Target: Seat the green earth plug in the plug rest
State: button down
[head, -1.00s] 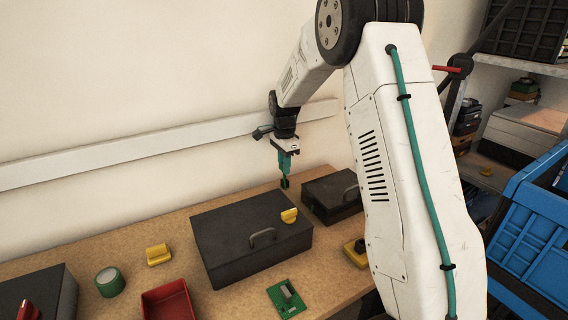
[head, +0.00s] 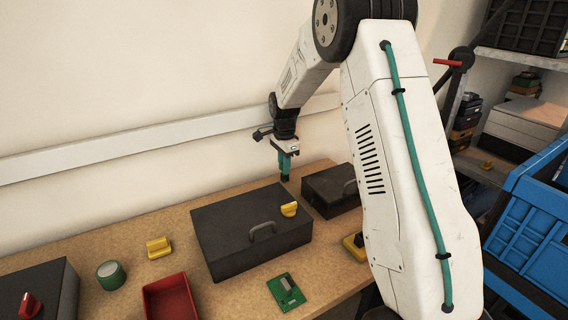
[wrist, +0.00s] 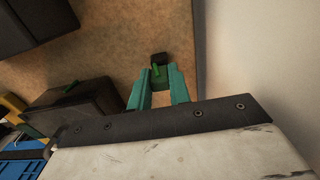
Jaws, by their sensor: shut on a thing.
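My gripper (head: 285,167) points down over the far part of the bench, close to the wall and behind the grey boxes. Its teal fingers are shut on the green earth plug (wrist: 157,71), a small green piece showing between the fingertips in the wrist view. A small dark block, which looks like the plug rest (wrist: 159,58), stands on the bench right at the fingertips. It also shows in the head view as a dark spot (head: 284,178) below the fingers. The plug overlaps the block in the wrist view; I cannot tell whether it is inside it.
A large dark grey box (head: 240,240) and a smaller one (head: 325,192) stand in front of the gripper. A red tray (head: 168,300), green tape roll (head: 110,275), yellow pieces (head: 159,248) and a green board (head: 285,291) lie nearer. The wall is close behind.

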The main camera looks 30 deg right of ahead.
jog(key=c, duration=1.2)
grip_release()
notch_tip(320, 180, up, 8)
jog(key=shift+f, duration=0.15)
jog(key=shift+s+n, duration=0.15)
jog(key=shift+n, duration=0.55)
jog(key=s+a+r+n, duration=0.3)
jog(key=s+a+n, duration=0.1)
jog(key=s, duration=1)
jog(key=s+a+r+n+t, duration=0.1)
jog(key=s+a+r+n, duration=0.3)
jog(key=s, duration=1)
jog(key=s+a+r+n, duration=0.3)
jog(key=s+a+n, duration=0.3)
jog(key=s, duration=0.8)
jog(key=n, duration=0.2)
jog(key=shift+r+n, duration=0.25)
jog(key=shift+n, duration=0.05)
